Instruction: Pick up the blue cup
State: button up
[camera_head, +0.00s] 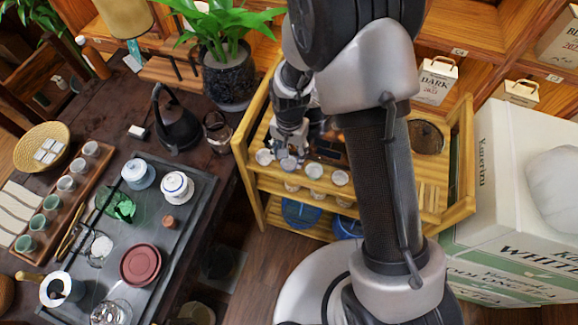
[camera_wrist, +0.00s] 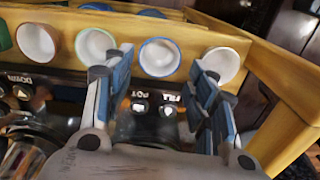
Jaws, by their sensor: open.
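The blue cup (camera_wrist: 160,57), white inside with a blue rim, stands in a row of small cups in the wrist view. My gripper (camera_wrist: 155,76) is open and empty, with one finger to each side of the cup's near edge in the picture. The cup lies beyond the fingertips; I cannot tell whether they touch it. In the head view, my gripper (camera_head: 290,145) points down at the left end of the cup row on the wooden cart (camera_head: 247,140). Rim colours there are too small to read.
A dark panel with labels (camera_wrist: 150,108) lies under the fingers. A wooden side wall (camera_wrist: 285,110) rises at right. A tea table (camera_head: 190,250) stands left of the cart.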

aim_at(289, 167)
jog(key=f, duration=0.1)
jog(key=f+b, duration=0.1)
jog(key=f, duration=0.1)
jog(key=f+b, duration=0.1)
jog(key=f, duration=0.1)
jog(key=shift+s+f, duration=0.1)
jog(key=shift+s, duration=0.2)
jog(key=shift+c, duration=0.3)
jog(key=c, duration=0.7)
jog(key=shift+r, duration=0.2)
jog(key=shift+c, duration=0.2)
